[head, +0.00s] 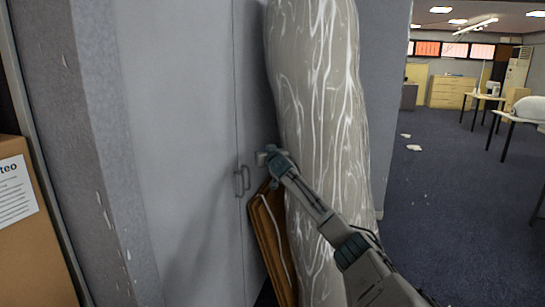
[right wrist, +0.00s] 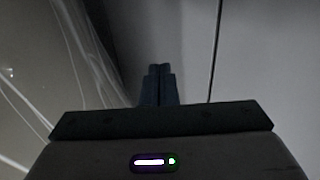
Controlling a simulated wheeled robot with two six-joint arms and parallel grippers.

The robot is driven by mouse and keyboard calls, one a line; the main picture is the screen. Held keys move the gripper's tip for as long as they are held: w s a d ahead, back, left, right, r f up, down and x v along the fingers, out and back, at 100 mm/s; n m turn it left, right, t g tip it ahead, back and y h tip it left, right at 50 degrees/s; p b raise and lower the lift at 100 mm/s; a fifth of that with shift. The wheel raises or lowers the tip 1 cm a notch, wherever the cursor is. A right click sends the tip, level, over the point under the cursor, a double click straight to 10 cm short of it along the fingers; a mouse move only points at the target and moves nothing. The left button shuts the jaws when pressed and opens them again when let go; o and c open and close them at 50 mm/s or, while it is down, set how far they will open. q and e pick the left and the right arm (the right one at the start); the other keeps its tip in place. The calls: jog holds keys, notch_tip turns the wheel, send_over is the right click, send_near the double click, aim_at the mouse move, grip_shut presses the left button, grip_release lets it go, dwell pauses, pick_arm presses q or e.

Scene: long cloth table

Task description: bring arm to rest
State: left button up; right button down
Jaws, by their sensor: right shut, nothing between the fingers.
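My right arm comes in from the lower right of the head view and reaches up and left. My right gripper (head: 266,155) is at its far end, in front of the grey cabinet doors (head: 180,120) and just above and right of the door handles (head: 242,181). I cannot tell whether it touches a door. In the right wrist view the two dark fingers (right wrist: 158,71) are together with nothing between them. My left gripper is in neither view.
A tall plastic-wrapped bundle (head: 318,90) stands right beside my right arm. A brown wooden frame (head: 268,235) leans below the gripper. A cardboard box (head: 30,245) is at the left edge. Open carpet (head: 450,220) lies to the right, with tables (head: 485,98) farther back.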

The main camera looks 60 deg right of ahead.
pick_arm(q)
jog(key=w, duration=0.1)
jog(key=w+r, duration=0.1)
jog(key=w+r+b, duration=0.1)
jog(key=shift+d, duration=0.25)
pick_arm(e)
jog(key=s, duration=0.3)
jog(key=shift+d+r, duration=0.1)
jog(key=shift+d, duration=0.3)
